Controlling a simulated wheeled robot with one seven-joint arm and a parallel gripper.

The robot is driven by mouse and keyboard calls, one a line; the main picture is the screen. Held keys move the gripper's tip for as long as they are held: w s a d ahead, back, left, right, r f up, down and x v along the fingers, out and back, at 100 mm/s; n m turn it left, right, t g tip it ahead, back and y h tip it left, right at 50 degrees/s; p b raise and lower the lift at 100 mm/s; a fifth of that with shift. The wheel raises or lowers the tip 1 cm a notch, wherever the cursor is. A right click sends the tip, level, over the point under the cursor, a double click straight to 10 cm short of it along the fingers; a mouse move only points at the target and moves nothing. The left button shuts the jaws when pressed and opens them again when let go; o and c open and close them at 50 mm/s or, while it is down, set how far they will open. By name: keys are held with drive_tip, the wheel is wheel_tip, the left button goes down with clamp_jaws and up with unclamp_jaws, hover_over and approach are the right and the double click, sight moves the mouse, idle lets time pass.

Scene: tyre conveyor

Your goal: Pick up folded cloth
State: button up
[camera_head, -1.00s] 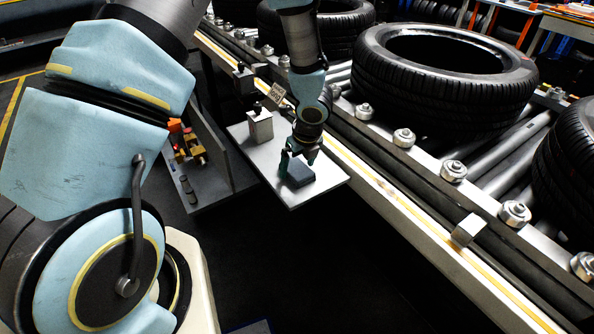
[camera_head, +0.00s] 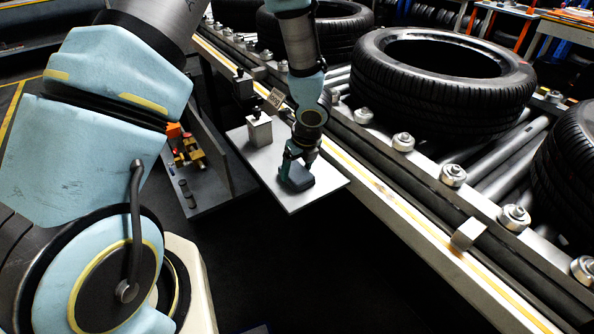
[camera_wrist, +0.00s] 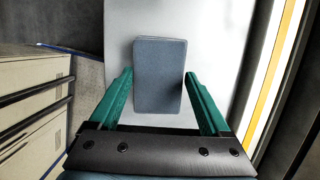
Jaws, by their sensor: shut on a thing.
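The folded cloth (camera_head: 297,179) is a small blue-grey block-like pad on a light grey shelf plate (camera_head: 310,197) beside the conveyor. In the wrist view the cloth (camera_wrist: 160,85) sits upright in the picture between the two green fingers. My gripper (camera_wrist: 159,75) is shut on it, with the fingertips at its left and right sides. In the head view my gripper (camera_head: 296,163) comes down from above onto the cloth, and one green finger shows at its left. The far finger is mostly hidden there. I cannot tell whether the cloth is clear of the plate.
A grey box-shaped holder (camera_head: 259,130) stands on the same plate, behind and left of the cloth. The conveyor rail (camera_head: 385,195) with rollers and large tyres (camera_head: 440,80) runs along the right. A lower shelf (camera_head: 215,190) with red and yellow parts lies to the left.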

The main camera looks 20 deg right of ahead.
drive_tip(key=shift+r, duration=0.4)
wheel_tip(320, 180, up, 2)
drive_tip(key=s+a+b, duration=0.3)
drive_tip(key=a+b, duration=0.5)
drive_tip(key=a, duration=0.9)
drive_tip(key=shift+s+a+r, duration=0.2)
drive_tip(key=shift+a, duration=0.15)
